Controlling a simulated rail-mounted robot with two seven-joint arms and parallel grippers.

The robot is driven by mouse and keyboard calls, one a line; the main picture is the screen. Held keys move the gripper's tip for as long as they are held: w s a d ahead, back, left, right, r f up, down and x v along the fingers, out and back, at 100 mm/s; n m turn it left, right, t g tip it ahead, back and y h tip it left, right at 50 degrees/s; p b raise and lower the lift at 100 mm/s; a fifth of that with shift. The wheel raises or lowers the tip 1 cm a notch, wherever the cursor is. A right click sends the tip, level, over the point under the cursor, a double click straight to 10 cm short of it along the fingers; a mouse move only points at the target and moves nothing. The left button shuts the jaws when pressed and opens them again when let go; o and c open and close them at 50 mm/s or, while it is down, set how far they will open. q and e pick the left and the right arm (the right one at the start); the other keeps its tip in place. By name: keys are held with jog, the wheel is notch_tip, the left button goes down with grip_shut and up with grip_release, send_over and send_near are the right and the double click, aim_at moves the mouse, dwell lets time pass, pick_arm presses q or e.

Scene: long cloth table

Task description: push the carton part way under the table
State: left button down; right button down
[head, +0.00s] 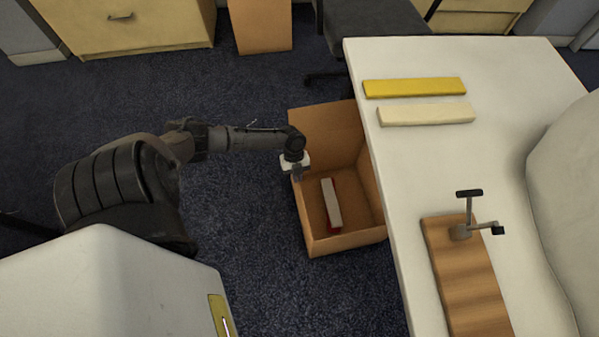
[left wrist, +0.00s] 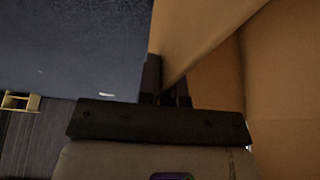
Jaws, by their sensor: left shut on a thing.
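The open brown carton (head: 347,244) stands on the floor against the left side of the long white table (head: 400,190). Its right part is hidden by the table's edge. Inside it lie a pale block and a red thing (head: 332,205). My left gripper (head: 297,174) is at the carton's left wall, near its far left corner, and is shut on that wall. In the left wrist view the jaws (left wrist: 166,90) straddle the carton's wall (left wrist: 205,35). My right gripper is not in view.
A yellow bar (head: 414,87) and a cream bar (head: 426,114) lie on the table. A wooden board (head: 468,280) with a metal fixture (head: 464,230) is nearer. Cabinets (head: 130,22) and a brown box (head: 261,25) stand behind. The blue carpet left of the carton is clear.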

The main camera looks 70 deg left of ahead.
pick_arm(q)
jog(key=shift+s+a, duration=0.2)
jog(key=shift+s, duration=0.15)
jog(key=c, duration=1.7)
grip_release()
jog(key=o, duration=0.5)
jog(key=shift+s+a, duration=0.15)
jog(key=shift+a, duration=0.1)
jog(key=shift+d, duration=0.15)
